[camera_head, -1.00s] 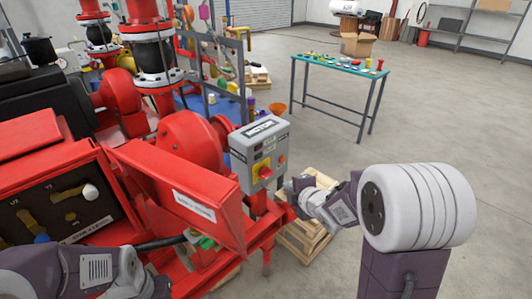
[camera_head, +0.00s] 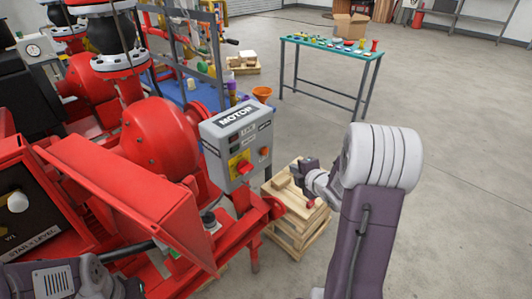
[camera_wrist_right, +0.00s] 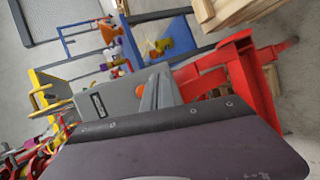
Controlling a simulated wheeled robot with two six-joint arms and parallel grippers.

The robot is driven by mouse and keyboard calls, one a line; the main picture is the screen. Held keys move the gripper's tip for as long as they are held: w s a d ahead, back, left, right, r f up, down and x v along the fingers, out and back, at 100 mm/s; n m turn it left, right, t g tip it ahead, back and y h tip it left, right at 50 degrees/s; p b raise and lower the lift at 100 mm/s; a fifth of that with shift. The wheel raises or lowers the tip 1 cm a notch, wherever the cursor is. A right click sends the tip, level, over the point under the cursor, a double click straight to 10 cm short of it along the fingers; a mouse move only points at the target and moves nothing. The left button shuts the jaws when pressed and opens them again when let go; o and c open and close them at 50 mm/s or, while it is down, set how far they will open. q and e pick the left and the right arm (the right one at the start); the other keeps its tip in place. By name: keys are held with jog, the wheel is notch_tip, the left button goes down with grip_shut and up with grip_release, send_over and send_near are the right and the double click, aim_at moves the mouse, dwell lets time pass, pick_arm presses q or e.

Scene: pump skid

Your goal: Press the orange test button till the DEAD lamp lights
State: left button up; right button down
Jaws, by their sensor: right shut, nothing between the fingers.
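The grey MOTOR box (camera_head: 236,145) stands on the red skid in the head view. The orange button (camera_head: 264,151) sits low on the right of its front. A red rotary knob on a yellow plate (camera_head: 241,167) is left of the button. Small dark windows (camera_head: 236,138) sit above; I cannot read a DEAD lamp or see one lit. My right gripper (camera_head: 297,166) is shut and empty, right of the box and apart from the button. In the right wrist view the orange button (camera_wrist_right: 140,90) shows just beyond my dark gripper body. My left gripper (camera_head: 125,289) is at the lower left, its jaws unclear.
An open red cover (camera_head: 130,205) stands left of the box. A wooden pallet (camera_head: 285,232) lies on the floor below my right gripper. A green-topped table (camera_head: 330,48) with small parts stands behind. The floor to the right is clear.

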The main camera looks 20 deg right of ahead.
aim_at(265, 151)
jog(key=w+a, duration=0.3)
jog(key=w, duration=0.5)
jog(key=shift+a+b, duration=0.3)
jog(key=shift+r, duration=0.1)
dwell(1.6)
jog(key=shift+w+a, duration=0.15)
jog(key=shift+w, duration=0.2)
jog(key=shift+w+a+b, duration=0.2)
jog(key=shift+w+b, duration=0.2)
jog(key=shift+b, duration=0.05)
dwell(0.6)
jog(key=shift+s+d, duration=0.35)
jog(key=shift+s, duration=0.45)
